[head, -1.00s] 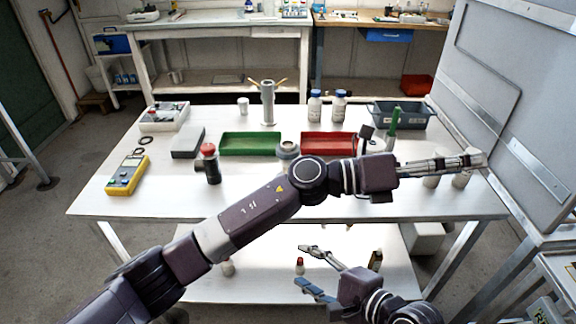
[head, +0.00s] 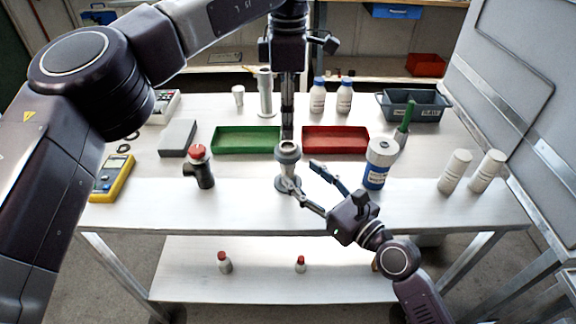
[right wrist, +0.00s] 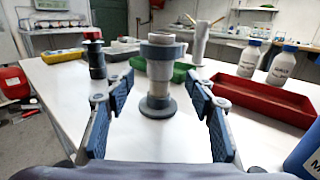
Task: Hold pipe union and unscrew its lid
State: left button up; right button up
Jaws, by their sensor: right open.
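The grey pipe union (head: 287,169) stands upright on the table, with a wide round base and a pale top. In the right wrist view the pipe union (right wrist: 159,75) stands ahead, centred in the gap between my right fingers. My right gripper (head: 302,174) is open at the near right side of the union, its blue-padded fingers spread and apart from it. My left gripper (head: 287,122) points down from above, just over or behind the union's top. Its fingers are seen edge-on, so their opening cannot be told.
A green tray (head: 245,140) and a red tray (head: 335,139) lie behind the union. A red-topped dark fitting (head: 199,168) stands left, a blue-and-white container (head: 377,165) right. Two white bottles (head: 331,96) stand at the back. The table front is mostly clear.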

aim_at(293, 168)
jog(key=x, duration=0.6)
jog(key=shift+w+a, duration=0.1)
jog(key=shift+w, duration=0.15)
jog(key=shift+f, duration=0.1)
grip_shut()
